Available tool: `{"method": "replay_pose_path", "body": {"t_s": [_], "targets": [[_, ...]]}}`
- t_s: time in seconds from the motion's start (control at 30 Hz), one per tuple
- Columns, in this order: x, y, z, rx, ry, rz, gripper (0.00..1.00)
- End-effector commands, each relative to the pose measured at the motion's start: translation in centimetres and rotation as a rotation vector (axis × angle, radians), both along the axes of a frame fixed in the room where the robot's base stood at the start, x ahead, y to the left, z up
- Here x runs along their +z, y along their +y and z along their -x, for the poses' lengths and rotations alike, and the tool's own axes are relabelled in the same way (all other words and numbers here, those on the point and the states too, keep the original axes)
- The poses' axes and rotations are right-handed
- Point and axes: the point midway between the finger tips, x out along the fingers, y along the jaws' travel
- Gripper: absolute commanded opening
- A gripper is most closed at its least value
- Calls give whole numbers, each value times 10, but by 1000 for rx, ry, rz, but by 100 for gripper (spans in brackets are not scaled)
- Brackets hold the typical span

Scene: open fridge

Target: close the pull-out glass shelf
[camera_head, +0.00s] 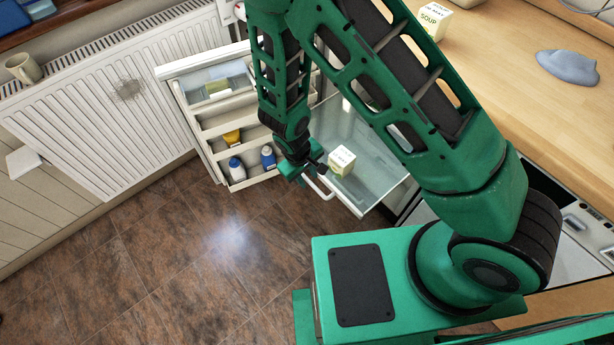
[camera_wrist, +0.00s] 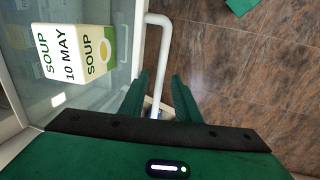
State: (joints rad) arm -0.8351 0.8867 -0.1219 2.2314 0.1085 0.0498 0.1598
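The pull-out glass shelf (camera_head: 382,172) stands out of the fridge, with a white bar handle (camera_head: 322,190) along its front edge. A soup carton (camera_head: 341,160) stands on the glass; it also shows in the wrist view (camera_wrist: 75,52). My gripper (camera_head: 299,176) is at the handle's left part in the head view. In the wrist view the handle (camera_wrist: 160,60) runs down between my two parted fingers (camera_wrist: 157,88). A gap shows beside the bar, so the fingers look open around it. Contact is hard to tell.
The open fridge door (camera_head: 215,125) with bottles (camera_head: 268,158) in its racks is left of the shelf, close to my gripper. A radiator (camera_head: 110,100) is on the far wall. A wooden counter (camera_head: 510,75) is at the right. The tiled floor (camera_head: 170,260) in front is clear.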

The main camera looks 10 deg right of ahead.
Motion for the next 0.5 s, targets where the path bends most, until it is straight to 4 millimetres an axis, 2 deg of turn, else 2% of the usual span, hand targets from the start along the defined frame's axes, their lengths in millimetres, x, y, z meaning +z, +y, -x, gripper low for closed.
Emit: {"method": "replay_pose_path", "body": {"t_s": [0.4, 0.47, 0.5], "targets": [[-7, -1, -1, 0, 1, -1, 30], [-7, -1, -1, 0, 1, -1, 18], [-7, -1, -1, 0, 1, -1, 8]]}}
